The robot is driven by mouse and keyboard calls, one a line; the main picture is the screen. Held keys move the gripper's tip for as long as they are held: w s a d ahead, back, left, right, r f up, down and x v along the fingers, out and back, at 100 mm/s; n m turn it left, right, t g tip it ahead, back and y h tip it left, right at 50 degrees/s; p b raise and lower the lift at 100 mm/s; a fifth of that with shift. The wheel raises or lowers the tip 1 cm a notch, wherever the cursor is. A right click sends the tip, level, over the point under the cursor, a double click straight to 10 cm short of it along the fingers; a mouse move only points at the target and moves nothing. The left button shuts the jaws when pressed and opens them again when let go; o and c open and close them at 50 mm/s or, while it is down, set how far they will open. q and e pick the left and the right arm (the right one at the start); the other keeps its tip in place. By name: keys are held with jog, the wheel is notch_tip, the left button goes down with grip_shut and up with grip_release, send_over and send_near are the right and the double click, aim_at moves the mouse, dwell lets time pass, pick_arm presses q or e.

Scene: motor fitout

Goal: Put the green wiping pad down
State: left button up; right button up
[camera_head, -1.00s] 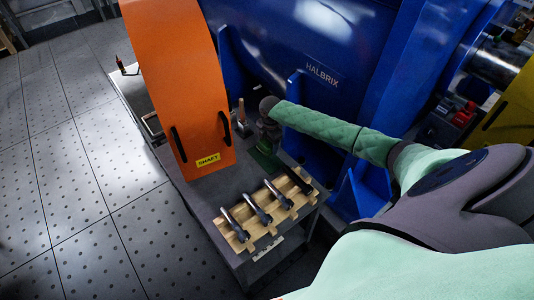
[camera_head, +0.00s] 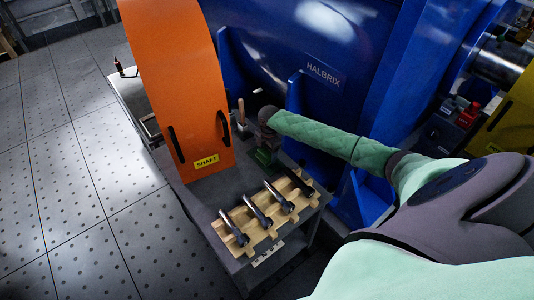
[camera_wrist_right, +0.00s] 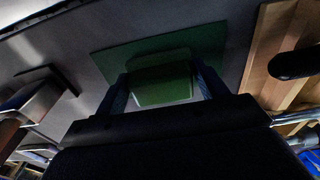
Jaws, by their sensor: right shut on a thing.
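The green wiping pad (camera_wrist_right: 160,82) is a green block between the two fingers of my right gripper (camera_wrist_right: 163,88) in the wrist view. The gripper is shut on it. A flat, darker green patch (camera_wrist_right: 205,38) lies on the grey bench top just beyond and under the pad. I cannot tell whether the pad touches it. In the head view my right gripper (camera_head: 266,152) points down at the bench top, between the orange guard and the wooden rack, with a little green at its tips. My left gripper is not in view.
The orange guard (camera_head: 180,80) marked SHAFT stands left of the gripper. A wooden rack (camera_head: 265,238) with several dark-handled tools lies in front. A wooden-handled tool (camera_head: 241,112) stands behind. The blue HALBRIX housing (camera_head: 290,40) rises behind and right.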

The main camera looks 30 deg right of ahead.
jog(key=shift+f, duration=0.1)
jog(key=o, duration=1.3)
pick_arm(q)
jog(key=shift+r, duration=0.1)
pick_arm(e)
jog(key=shift+r, duration=0.5)
jog(key=r, duration=0.3)
jog(key=r+b, duration=0.1)
jog(key=r, duration=0.2)
jog(key=r+b, duration=0.1)
jog(key=r, duration=0.2)
jog(key=shift+d+r, duration=0.3)
jog(key=shift+r, duration=0.1)
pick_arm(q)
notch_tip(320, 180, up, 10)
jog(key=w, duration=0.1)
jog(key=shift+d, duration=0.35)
pick_arm(e)
jog(key=shift+d+r, duration=0.1)
jog(key=shift+r, duration=0.6)
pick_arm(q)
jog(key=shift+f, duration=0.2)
